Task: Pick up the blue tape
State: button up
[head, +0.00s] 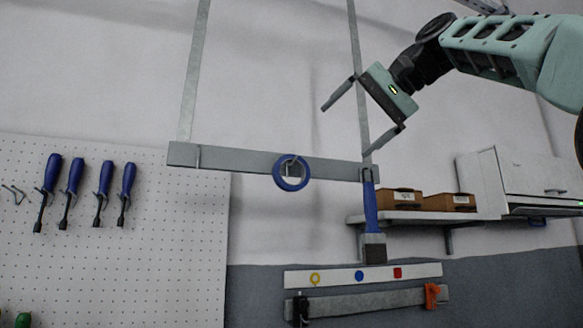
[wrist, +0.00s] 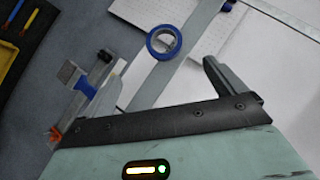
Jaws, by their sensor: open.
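The blue tape (head: 291,187) is a ring-shaped roll hanging from a hook on a grey horizontal bar (head: 235,161) on the wall. It also shows in the wrist view (wrist: 151,44), near the top middle, beyond and between the fingers. My gripper (head: 345,131) is open and empty, up and to the right of the tape in the head view. Its fingers point down and left, apart from the tape. The wrist view shows both fingers, with clear space between them.
A blue-handled brush (head: 371,205) hangs at the bar's right end. Blue screwdrivers (head: 74,180) hang on a pegboard (head: 150,245) at left. A shelf (head: 425,217) with brown boxes is at right. A white strip (head: 430,270) and a clamped bar lie below.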

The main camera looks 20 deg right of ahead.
jog(key=p, duration=0.1)
send_near(289, 184)
jog(key=w+a, duration=0.2)
jog(key=w, duration=0.2)
jog(key=p+x, duration=0.2)
jog(key=x, duration=0.2)
jog(key=shift+w+a+f, duration=0.15)
jog(key=shift+w+a, duration=0.05)
jog(key=shift+w, duration=0.1)
jog(key=shift+w+a+f+p, duration=0.15)
jog(key=shift+w+f+p, duration=0.15)
jog(key=shift+c, duration=0.4)
jog(key=c, duration=1)
